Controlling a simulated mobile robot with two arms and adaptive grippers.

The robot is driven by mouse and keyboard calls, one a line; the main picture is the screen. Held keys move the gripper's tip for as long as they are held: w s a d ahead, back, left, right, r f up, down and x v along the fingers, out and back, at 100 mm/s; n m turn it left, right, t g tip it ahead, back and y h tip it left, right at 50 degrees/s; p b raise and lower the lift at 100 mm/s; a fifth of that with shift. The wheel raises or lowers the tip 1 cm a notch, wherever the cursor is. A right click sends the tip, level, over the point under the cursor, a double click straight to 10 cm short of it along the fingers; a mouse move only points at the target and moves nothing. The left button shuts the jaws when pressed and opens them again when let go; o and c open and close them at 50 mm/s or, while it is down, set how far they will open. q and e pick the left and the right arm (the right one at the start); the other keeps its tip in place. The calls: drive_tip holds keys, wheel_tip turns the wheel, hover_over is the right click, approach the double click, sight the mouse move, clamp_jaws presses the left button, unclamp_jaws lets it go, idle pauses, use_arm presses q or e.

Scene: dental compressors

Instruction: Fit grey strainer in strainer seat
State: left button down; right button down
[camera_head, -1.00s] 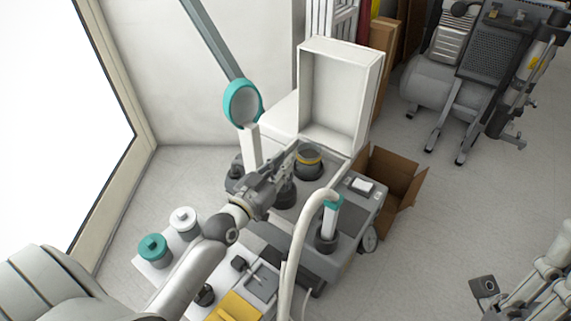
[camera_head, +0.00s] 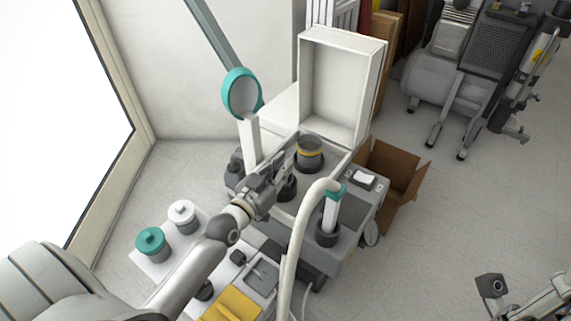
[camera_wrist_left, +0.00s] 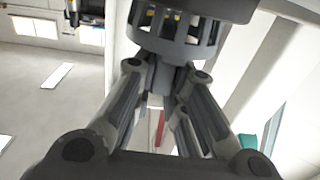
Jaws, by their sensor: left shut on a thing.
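My left gripper (camera_head: 277,172) is over the grey machine (camera_head: 345,262), left of a dark round cup with a yellow band (camera_head: 310,158). In the left wrist view, its fingers close on the narrow part of a grey slotted round part (camera_wrist_left: 172,42), which I take as the grey strainer. Yellow shows through and above its slots. In the head view the strainer is hard to tell from the dark fingers. I cannot tell for sure whether the yellow-banded cup is the strainer seat. My right gripper (camera_head: 492,287) is at the lower right, its fingers unclear.
A raised white lid (camera_head: 342,85) stands behind the cup. A pale hose (camera_head: 298,235) and a teal-topped tube (camera_head: 333,208) rise at the front. Jars with teal (camera_head: 150,241) and white (camera_head: 182,215) lids stand left. An open carton (camera_head: 405,178) is at right.

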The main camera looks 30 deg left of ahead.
use_arm(q)
drive_tip(key=c, duration=1.4)
unclamp_jaws()
drive_tip(key=shift+f, duration=0.1)
drive_tip(key=c, duration=0.4)
drive_tip(key=shift+o, duration=0.2)
